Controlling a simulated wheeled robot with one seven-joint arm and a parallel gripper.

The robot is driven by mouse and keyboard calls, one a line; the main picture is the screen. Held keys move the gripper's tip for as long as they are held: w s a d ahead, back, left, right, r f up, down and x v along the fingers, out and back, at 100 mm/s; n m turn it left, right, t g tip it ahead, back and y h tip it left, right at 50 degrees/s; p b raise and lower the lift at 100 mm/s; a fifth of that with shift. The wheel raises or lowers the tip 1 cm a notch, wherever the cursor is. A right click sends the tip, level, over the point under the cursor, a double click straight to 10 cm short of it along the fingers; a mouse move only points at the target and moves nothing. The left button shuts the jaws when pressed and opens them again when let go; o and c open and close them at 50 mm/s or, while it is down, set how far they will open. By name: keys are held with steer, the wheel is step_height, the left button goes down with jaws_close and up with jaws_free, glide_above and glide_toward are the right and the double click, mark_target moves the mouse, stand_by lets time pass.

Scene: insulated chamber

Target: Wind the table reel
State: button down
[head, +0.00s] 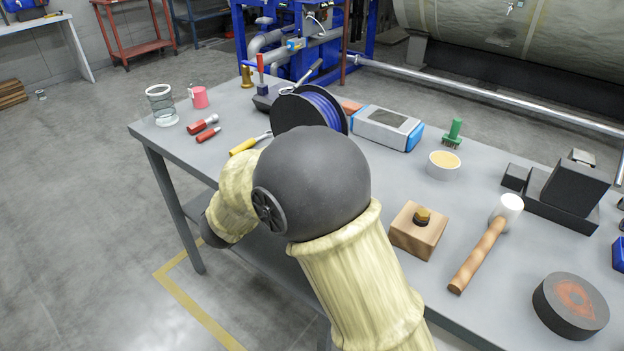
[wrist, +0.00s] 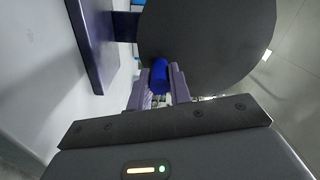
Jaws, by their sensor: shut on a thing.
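The table reel (head: 296,112) stands on the workbench, a black-flanged drum with blue cable wound on it. My own arm covers its lower front in the head view. In the wrist view its dark round flange (wrist: 210,40) fills the upper middle, beside a purplish upright piece (wrist: 92,42). A blue crank handle (wrist: 159,72) stands out from the flange. My gripper (wrist: 158,90) is shut on this handle, with one finger on each side. In the head view my gripper and the handle are hidden behind my arm.
The grey workbench (head: 385,185) holds red-handled tools (head: 205,124), a yellow-handled tool (head: 245,146) and a glass jar (head: 160,104) left of the reel. To the right are a blue-grey box (head: 386,128), a wooden block (head: 418,236), a mallet (head: 482,250) and a round dark block (head: 570,305).

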steer(key=m+b, duration=0.1)
steer(key=b, duration=0.1)
steer(key=a+f+m+b, duration=0.1)
steer(key=b, duration=0.1)
steer(key=w+m+b, duration=0.1)
steer(key=m+b, duration=0.1)
steer(key=shift+a+f+b, duration=0.25)
steer(key=shift+a+b, duration=0.1)
steer(key=shift+a, duration=0.05)
steer(key=shift+w+a+r+m+b, duration=0.1)
steer(key=shift+w+a+m+b, duration=0.25)
steer(key=shift+m+b, duration=0.8)
steer(key=shift+a+r+b, duration=0.15)
steer(key=shift+a+b, duration=0.05)
steer(key=shift+b, duration=0.3)
steer(key=shift+w+m, duration=0.1)
steer(key=shift+m, duration=0.15)
steer(key=c, duration=1.3)
jaws_free()
steer(key=shift+r, duration=0.1)
steer(key=p+v, duration=0.2)
steer(key=v, duration=1.5)
